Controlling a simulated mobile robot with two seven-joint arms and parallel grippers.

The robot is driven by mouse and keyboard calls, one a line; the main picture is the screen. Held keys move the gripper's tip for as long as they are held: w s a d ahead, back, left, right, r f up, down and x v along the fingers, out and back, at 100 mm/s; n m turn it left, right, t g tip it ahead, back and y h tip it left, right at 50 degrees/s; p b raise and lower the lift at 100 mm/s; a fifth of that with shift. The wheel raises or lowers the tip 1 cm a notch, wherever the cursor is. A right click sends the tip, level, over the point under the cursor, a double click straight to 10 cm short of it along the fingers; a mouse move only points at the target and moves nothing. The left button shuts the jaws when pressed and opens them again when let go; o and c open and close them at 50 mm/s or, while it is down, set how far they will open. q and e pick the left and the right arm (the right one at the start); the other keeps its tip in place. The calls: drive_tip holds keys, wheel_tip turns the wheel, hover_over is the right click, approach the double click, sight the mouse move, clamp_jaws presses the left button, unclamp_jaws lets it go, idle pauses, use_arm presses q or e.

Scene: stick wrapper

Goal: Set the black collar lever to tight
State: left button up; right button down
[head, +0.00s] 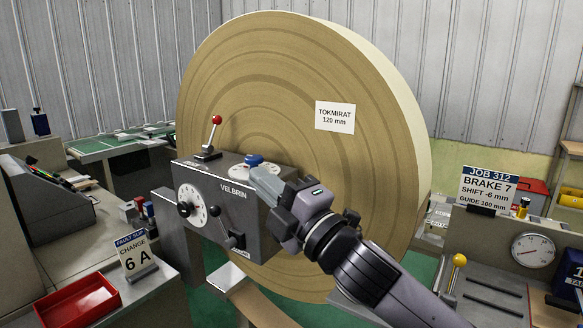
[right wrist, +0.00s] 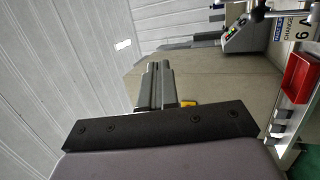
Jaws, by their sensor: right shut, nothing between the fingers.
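The grey VELBRIN box (head: 225,185) stands in front of the big paper roll. On the lower part of its front face is a black lever (head: 228,227), tilted with its knob up and to the left of its pivot; I take this as the collar lever. A small label below it is partly hidden and I cannot read tight or loose. My right gripper (head: 262,182) is shut and empty at the box's upper right, up and right of the lever and apart from it. Its closed fingers show in the right wrist view (right wrist: 155,85). My left gripper is out of view.
The box also carries a white dial (head: 192,205) with a black knob, a red-knobbed lever (head: 215,130) and a blue knob (head: 254,159). The paper roll (head: 290,110) fills the space behind. A red tray (head: 82,300) sits lower left; a gauge bench (head: 490,265) is at right.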

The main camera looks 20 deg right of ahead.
drive_tip(key=s+d+r, duration=0.2)
drive_tip(key=s+r, duration=0.2)
drive_tip(key=s, duration=0.1)
drive_tip(key=shift+s+d, duration=0.15)
drive_tip(key=shift+d, duration=0.2)
drive_tip(key=shift+f, duration=0.1)
drive_tip(key=d+f+m+g+h, duration=0.2)
drive_tip(key=f+m, duration=0.4)
drive_tip(key=f, duration=0.8)
drive_tip(key=d+f+m+g+h, duration=0.1)
drive_tip(key=f+m+h, duration=0.35)
drive_tip(key=f, duration=0.95)
drive_tip(key=s+d+f+m+g, duration=0.1)
drive_tip(key=s+f+m+g, duration=0.1)
drive_tip(key=s+f, duration=0.4)
drive_tip(key=s+d+f+m+g+h, duration=0.1)
drive_tip(key=s+f+m, duration=0.3)
drive_tip(key=f, duration=0.5)
drive_tip(key=s+d+f+m+g, duration=0.2)
drive_tip(key=s+f+m, duration=0.2)
drive_tip(key=s+f, duration=0.4)
drive_tip(key=shift+s+d+g, duration=0.25)
drive_tip(key=shift+s+g, duration=0.05)
